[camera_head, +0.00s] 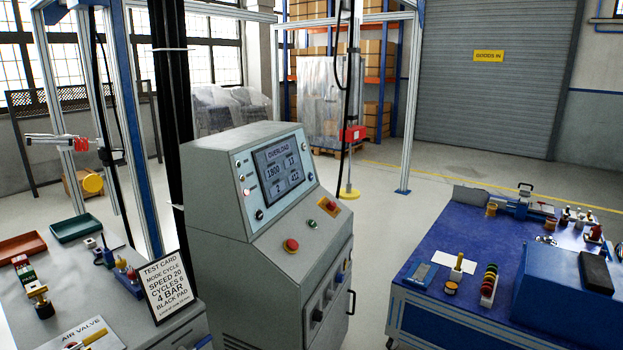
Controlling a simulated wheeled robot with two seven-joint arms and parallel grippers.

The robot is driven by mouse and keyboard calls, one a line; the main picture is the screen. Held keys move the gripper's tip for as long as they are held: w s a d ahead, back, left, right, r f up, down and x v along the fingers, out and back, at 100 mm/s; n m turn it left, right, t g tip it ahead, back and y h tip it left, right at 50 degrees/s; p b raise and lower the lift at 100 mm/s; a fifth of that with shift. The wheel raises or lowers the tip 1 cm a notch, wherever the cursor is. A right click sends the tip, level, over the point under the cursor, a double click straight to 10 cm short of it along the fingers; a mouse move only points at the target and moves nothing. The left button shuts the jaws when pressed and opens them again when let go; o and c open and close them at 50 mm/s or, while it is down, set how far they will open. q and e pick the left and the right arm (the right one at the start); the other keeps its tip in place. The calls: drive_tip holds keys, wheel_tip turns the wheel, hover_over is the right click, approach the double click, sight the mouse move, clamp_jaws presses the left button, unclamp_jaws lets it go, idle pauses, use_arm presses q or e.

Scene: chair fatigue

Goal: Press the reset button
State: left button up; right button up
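A grey control console (225,190) stands in the middle. Its tilted screen (283,168) reads "OVERLOAD" above several number fields. On its sloped ledge are a red mushroom button (291,245), a small green button (312,223) and a red button on a yellow plate (328,206). I cannot read which control is the reset button. Neither of my grippers is in view.
A left bench holds a test card (166,285), red and green trays (76,228) and an air valve plate (85,338). A blue-topped bench (440,245) with tools stands at right. Metal frame posts rise behind the console. Floor between console and right bench is clear.

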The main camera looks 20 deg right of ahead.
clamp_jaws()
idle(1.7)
